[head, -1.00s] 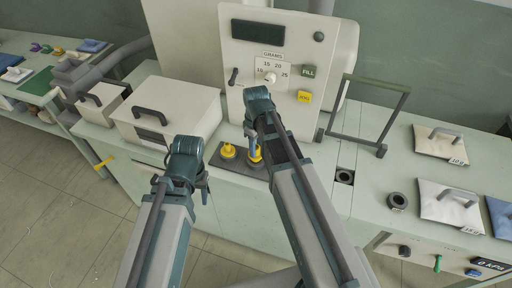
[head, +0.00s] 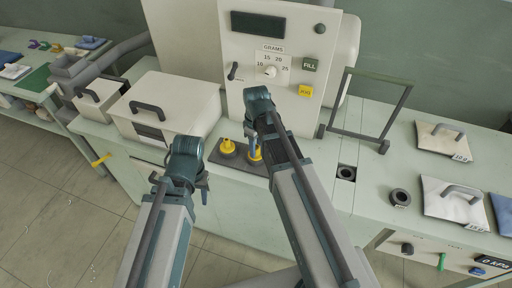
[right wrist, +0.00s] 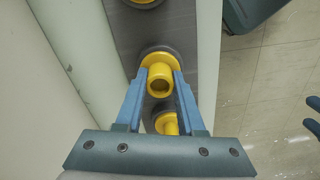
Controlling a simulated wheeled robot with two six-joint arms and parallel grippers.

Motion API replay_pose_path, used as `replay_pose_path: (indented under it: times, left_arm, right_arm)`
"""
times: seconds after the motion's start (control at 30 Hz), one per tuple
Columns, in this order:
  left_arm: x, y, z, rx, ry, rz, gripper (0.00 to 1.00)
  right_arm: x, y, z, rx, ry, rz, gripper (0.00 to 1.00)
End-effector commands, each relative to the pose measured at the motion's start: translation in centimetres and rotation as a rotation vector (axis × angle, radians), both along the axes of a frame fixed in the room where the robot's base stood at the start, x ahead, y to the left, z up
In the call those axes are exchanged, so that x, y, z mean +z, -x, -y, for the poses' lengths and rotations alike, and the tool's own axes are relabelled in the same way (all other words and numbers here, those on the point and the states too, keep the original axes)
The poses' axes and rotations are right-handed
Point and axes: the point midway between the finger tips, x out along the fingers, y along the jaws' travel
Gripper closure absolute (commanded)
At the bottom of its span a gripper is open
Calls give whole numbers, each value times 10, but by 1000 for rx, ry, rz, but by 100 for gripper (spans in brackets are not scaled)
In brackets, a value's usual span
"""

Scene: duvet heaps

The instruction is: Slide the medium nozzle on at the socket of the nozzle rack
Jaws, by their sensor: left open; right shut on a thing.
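The nozzle rack (head: 227,160) is a dark grey plate on the green bench in front of the white dispenser. A yellow nozzle (right wrist: 160,80) is between the blue fingers of my right gripper (right wrist: 160,86), which is shut on it. Its flange is over a grey ring on the rack; I cannot tell if it is fully seated, or its size for certain. It shows partly in the head view (head: 255,155), below my right gripper (head: 251,142). Other yellow nozzles stand on the rack, one at its left (head: 228,146) and one nearer the wrist (right wrist: 167,124). My left gripper (head: 205,190) is open and empty, in front of the bench.
The dispenser (head: 270,60) rises close behind my right gripper. A white lidded box (head: 165,110) stands left of the rack. A grey frame (head: 368,105), a dark ring (head: 400,198) and labelled pouches (head: 455,202) are to the right. Open floor lies left of my left arm.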

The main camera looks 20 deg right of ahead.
Motion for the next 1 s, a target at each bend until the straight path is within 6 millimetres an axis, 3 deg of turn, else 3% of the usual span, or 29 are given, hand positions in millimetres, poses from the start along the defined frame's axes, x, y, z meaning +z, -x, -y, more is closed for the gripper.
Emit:
replay_pose_path:
  times: [0.1, 0.13, 0.3, 0.73, 1.0]
  left_arm:
    - [-4, 0, 0, 0, 0, 0, 50]
    - [-3, 0, 0, 0, 0, 0, 50]
    - [-2, 0, 0, 0, 0, 0, 50]
    - [2, 0, 0, 0, 0, 0, 50]
    - [26, 0, 0, 0, 0, 0, 50]
  right_arm:
    - [-4, 0, 0, 0, 0, 0, 100]
    - [-3, 0, 0, 0, 0, 0, 57]
    - [-2, 0, 0, 0, 0, 0, 27]
    - [2, 0, 0, 0, 0, 0, 27]
    - [26, 0, 0, 0, 0, 0, 27]
